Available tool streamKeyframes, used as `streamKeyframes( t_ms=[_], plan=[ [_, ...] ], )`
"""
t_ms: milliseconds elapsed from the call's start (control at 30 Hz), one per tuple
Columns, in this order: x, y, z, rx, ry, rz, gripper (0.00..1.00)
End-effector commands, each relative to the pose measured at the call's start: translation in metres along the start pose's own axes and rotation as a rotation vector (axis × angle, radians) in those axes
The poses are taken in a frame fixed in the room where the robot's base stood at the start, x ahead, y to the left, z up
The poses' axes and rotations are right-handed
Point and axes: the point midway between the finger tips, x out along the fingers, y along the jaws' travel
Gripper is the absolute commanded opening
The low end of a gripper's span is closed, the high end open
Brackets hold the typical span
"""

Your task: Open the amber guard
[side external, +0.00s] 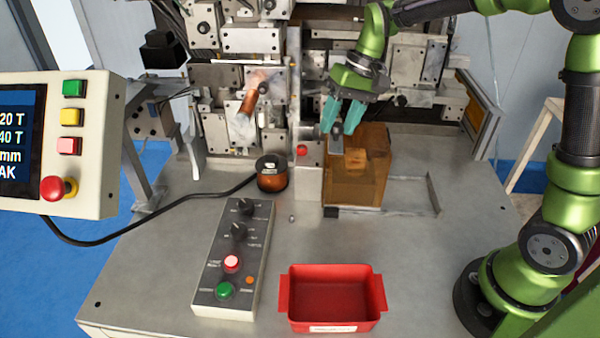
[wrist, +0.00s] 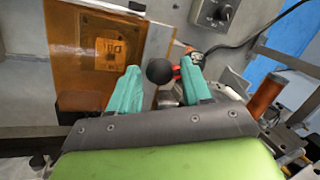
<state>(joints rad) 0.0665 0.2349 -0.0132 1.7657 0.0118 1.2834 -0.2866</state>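The amber guard (side external: 355,185) is a see-through orange-brown box standing on the machine table, right of the upright post. In the wrist view, its amber panel (wrist: 85,50) fills the upper left and bears a square label. My gripper (side external: 339,127) is at the guard's upper left corner, its teal fingers pointing down. In the wrist view, a round black knob (wrist: 159,71) sits between the parted fingertips, with a gap visible on each side. Whether a finger touches the knob, and how it joins the guard, I cannot tell.
A control box (side external: 233,260) with knobs and buttons and an empty red tray (side external: 335,290) stand in front. A copper spool (side external: 272,175) sits left of the guard. A flat metal rail (side external: 433,195) lies to its right, where the table is mostly clear.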

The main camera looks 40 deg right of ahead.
Motion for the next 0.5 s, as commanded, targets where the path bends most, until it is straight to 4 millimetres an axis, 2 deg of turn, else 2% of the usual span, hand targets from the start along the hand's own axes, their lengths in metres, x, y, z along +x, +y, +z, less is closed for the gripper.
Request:
streamKeyframes(
  t_ms=[33,300,500],
  plan=[
    [-0.0001,0.0001,0.0000,0.000,0.000,0.000,0.40],
    [-0.0003,0.0000,-0.0001,0.000,0.000,0.000,0.00],
    [-0.0007,0.0004,0.0001,0.000,0.000,0.000,0.00]
  ],
)
